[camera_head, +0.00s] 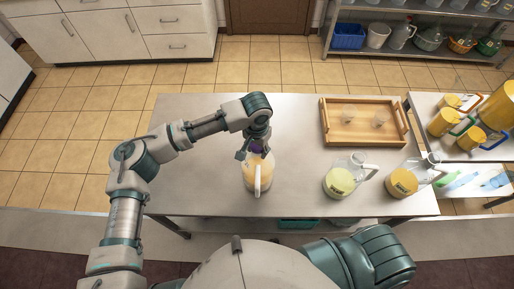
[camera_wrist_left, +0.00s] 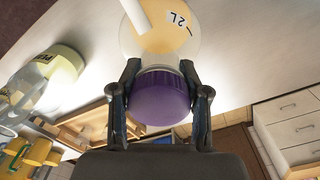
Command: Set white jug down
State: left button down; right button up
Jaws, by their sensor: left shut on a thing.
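The white jug (camera_head: 249,177) has a white handle, a purple lid and pale orange contents. It is roughly upright at the front middle of the grey table (camera_head: 210,185). I cannot tell whether its base touches the tabletop. My left gripper (camera_head: 257,146) reaches it from above and is shut on its purple lid. In the left wrist view the two fingers grip the purple lid (camera_wrist_left: 159,98) from both sides, and the jug body (camera_wrist_left: 165,42) with a "2L" label shows beyond it. My right gripper is not in view.
A jug with pale green contents (camera_head: 341,179) and a jug with amber contents (camera_head: 403,182) stand to the right. A wooden tray (camera_head: 343,140) with small clear items lies behind them. A side table (camera_head: 430,105) holds several yellow containers. The table's left part is clear.

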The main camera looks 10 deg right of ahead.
pick_arm(q)
jog(key=shift+a+f, duration=0.25)
jog(key=shift+f, duration=0.2)
jog(key=shift+a+f, duration=0.2)
jog(key=shift+f, duration=0.25)
jog(key=shift+a, duration=0.45)
jog(key=c, duration=0.6)
grip_release()
jog(key=shift+f, duration=0.15)
jog(key=shift+c, duration=0.2)
jog(key=shift+o, duration=0.4)
jog(key=shift+d, duration=0.65)
jog(key=shift+r, duration=0.25)
jog(key=r, duration=0.7)
jog(key=a+r+b, duration=0.1)
jog(key=r, duration=0.3)
jog(key=shift+d+r, duration=0.25)
jog(key=shift+r, duration=0.05)
jog(key=shift+a, duration=0.1)
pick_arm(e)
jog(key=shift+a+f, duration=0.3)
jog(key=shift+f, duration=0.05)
pick_arm(q)
jog(key=shift+a, duration=0.15)
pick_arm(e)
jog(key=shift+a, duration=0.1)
